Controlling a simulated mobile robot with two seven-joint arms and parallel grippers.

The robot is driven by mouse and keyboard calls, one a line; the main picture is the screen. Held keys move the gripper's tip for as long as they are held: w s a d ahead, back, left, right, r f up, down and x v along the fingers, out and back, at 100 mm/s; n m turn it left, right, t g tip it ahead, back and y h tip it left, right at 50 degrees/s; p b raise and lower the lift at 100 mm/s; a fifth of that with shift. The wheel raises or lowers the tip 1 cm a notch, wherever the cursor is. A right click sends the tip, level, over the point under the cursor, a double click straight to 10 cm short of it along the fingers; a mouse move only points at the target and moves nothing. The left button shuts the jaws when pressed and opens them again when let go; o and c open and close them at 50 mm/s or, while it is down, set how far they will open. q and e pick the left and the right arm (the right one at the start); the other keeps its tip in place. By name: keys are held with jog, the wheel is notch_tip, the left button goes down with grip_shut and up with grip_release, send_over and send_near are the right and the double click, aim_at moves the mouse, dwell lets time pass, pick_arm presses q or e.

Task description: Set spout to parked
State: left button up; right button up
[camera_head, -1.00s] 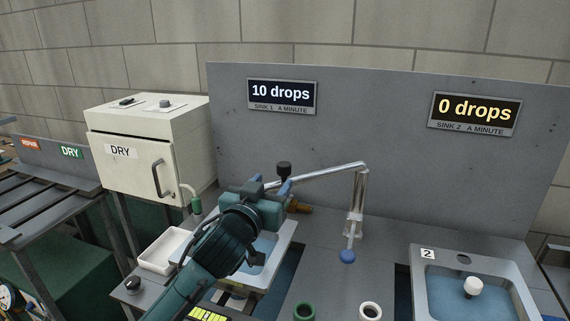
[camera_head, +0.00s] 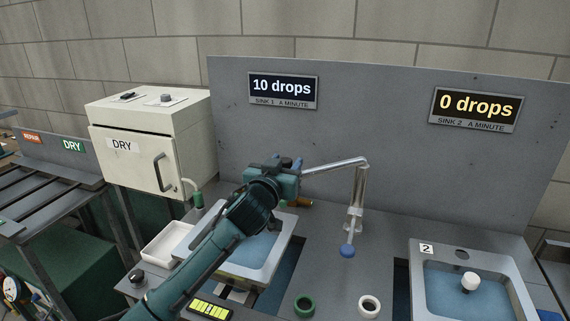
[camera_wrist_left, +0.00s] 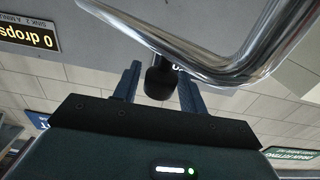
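The spout (camera_head: 335,166) is a chrome pipe on an upright riser (camera_head: 357,195) between the two sinks. It reaches left from the riser towards sink 1 (camera_head: 292,238); its far end is hidden behind my left gripper. My left gripper (camera_head: 287,162) is above the back of sink 1. In the left wrist view its two blue fingers (camera_wrist_left: 157,85) stand apart on either side of a black knob (camera_wrist_left: 160,78) by the chrome pipe (camera_wrist_left: 205,65). Narrow gaps seem to show beside the knob; I cannot tell whether they touch. My right gripper is out of view.
A blue-knobbed lever (camera_head: 347,251) stands below the riser. Sink 2 (camera_head: 415,285) is at the right. A grey back panel (camera_head: 390,120) rises behind, with signs reading 10 drops (camera_head: 282,90) and 0 drops (camera_head: 476,108). A white dry cabinet (camera_head: 135,165) stands left.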

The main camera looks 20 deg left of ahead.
pick_arm(q)
grip_shut()
jog(key=shift+d+f, duration=0.1)
dwell(0.4)
